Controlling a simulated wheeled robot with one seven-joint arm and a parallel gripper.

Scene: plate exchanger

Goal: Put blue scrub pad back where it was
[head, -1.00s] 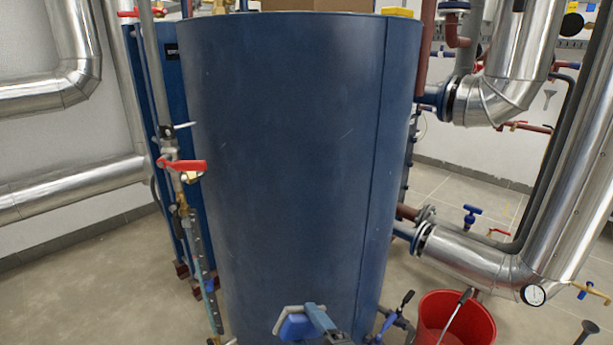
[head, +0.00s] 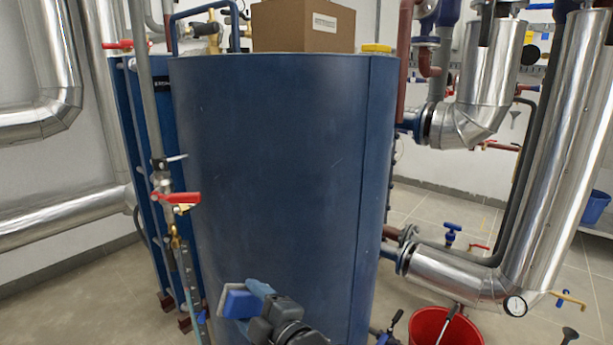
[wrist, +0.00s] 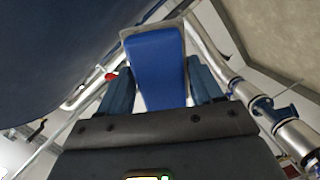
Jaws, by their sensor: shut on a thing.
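The blue scrub pad (head: 240,303) has a blue body and a pale grey layer on one face. My gripper (head: 250,298) is shut on it, low in front of the big blue tank (head: 280,180). In the wrist view the pad (wrist: 157,65) sits between the two fingers of my gripper (wrist: 153,88) and sticks out past their tips. Whether the pad touches the tank cannot be told.
A cardboard box (head: 303,26) and a yellow object (head: 377,48) are on top of the tank. Pipes with a red-handled valve (head: 178,198) run along its left. A red bucket (head: 445,326) and silver pipes (head: 462,275) are at right. Floor shows at lower left.

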